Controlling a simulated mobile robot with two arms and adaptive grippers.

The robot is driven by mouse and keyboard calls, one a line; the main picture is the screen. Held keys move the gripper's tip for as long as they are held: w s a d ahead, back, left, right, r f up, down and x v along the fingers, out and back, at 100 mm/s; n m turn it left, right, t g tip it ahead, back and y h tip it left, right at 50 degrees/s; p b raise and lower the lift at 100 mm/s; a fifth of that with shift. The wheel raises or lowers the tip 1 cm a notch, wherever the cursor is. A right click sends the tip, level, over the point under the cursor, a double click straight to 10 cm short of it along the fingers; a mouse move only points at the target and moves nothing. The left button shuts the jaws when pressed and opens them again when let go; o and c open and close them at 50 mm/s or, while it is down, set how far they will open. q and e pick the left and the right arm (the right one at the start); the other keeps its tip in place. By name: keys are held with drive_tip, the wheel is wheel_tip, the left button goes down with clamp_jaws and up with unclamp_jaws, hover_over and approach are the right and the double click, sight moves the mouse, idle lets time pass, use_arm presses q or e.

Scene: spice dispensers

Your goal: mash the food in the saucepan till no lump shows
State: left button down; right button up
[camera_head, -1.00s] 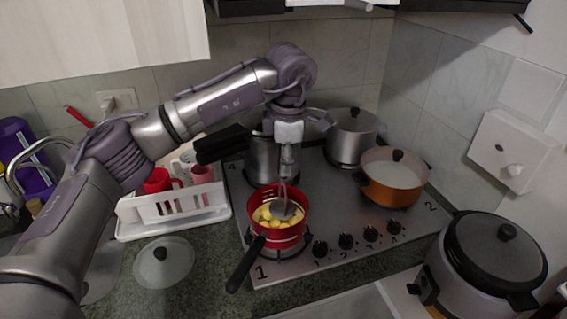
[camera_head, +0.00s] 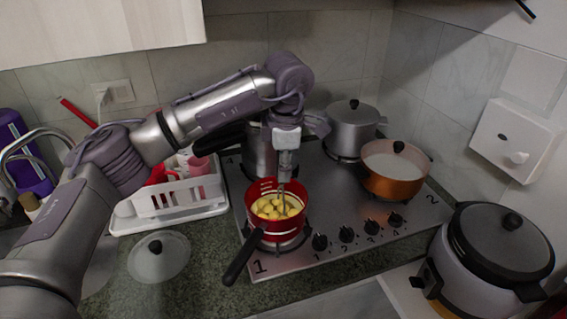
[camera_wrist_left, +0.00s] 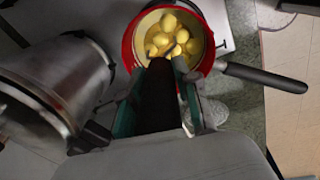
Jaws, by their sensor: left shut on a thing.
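The red saucepan (camera_head: 262,228) stands on the front left burner of the hob, with its black handle toward the front left. Yellow lumps of food (camera_head: 268,209) show in it, also in the left wrist view (camera_wrist_left: 160,42). My left gripper (camera_head: 286,166) is above the pan, pointing down, shut on the dark handle of the masher (camera_wrist_left: 157,98). The masher's thin metal shaft (camera_head: 282,190) reaches down into the pan. Its head is not clearly visible among the food. My right gripper is not in view.
A tall metal pot (camera_wrist_left: 55,85) stands close behind the saucepan. A lidded pot (camera_head: 352,130) and an orange pan (camera_head: 392,184) are also on the hob (camera_head: 340,205). A white dish rack (camera_head: 170,208) is to the left, a glass lid (camera_head: 158,258) lies on the counter, and a cooker (camera_head: 490,255) is front right.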

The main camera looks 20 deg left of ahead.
use_arm(q)
drive_tip(key=shift+r, duration=0.1)
drive_tip(key=shift+r+p, duration=1.5)
drive_tip(key=shift+r, duration=0.75)
drive_tip(key=shift+f, duration=0.1)
drive_tip(key=shift+s+a, duration=0.1)
drive_tip(key=shift+a, duration=0.15)
drive_tip(key=shift+s+a+b, duration=0.7)
drive_tip(key=shift+s+a, duration=0.2)
drive_tip(key=shift+a, duration=0.2)
